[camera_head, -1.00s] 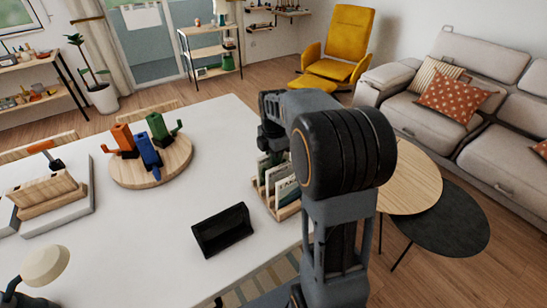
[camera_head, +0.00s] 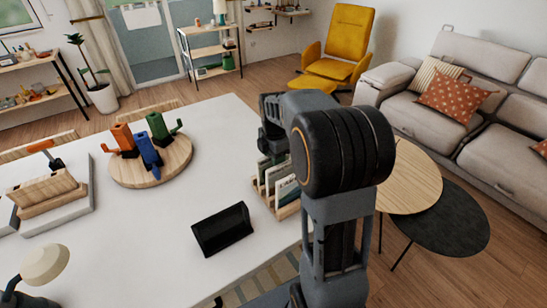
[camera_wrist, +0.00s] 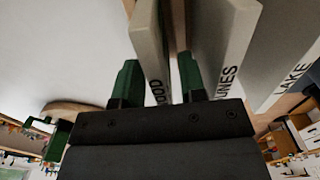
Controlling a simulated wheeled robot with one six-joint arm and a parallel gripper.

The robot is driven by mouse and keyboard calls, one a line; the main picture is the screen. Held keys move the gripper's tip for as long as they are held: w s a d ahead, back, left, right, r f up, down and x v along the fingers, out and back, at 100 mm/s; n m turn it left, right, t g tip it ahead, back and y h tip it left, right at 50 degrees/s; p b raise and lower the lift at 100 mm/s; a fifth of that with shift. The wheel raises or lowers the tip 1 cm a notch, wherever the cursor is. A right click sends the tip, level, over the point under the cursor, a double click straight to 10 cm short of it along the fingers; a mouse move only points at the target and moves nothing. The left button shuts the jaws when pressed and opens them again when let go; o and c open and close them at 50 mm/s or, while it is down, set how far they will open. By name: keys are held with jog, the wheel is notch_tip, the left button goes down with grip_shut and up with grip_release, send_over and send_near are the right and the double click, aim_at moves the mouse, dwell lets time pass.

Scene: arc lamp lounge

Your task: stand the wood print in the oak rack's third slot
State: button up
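The oak rack (camera_head: 287,212) stands at the right edge of the white table, with upright prints in it. In the wrist view the wood print (camera_wrist: 150,45) is a pale panel whose edge lettering is partly covered. My gripper (camera_wrist: 158,85) has green-tipped fingers, one on each side of this print's near edge. A light gap shows between the print and the right finger, so the fingers look open around it. The dunes print (camera_wrist: 228,40) and the lake print (camera_wrist: 288,60) stand to its right. The print's foot and its slot are hidden.
A black stand or box (camera_head: 222,230) lies on the table (camera_head: 130,235) left of the rack. A round wooden board (camera_head: 180,168) holds orange, blue and green objects further back. Round side tables (camera_head: 440,225) stand on the floor to the right.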

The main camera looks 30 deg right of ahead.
notch_tip(320, 180, up, 11)
jog(key=shift+r, duration=0.1)
jog(key=s+a+f+m+t, duration=0.2)
jog(key=s+a+m, duration=0.3)
jog(key=s+m, duration=0.3)
jog(key=s+a+f+m+t, duration=0.2)
jog(key=s+a+f+m, duration=0.2)
jog(key=s+m, duration=0.4)
jog(key=f+m, duration=0.1)
jog(key=m, duration=0.2)
jog(key=shift+a, duration=0.35)
jog(key=shift+a, duration=0.15)
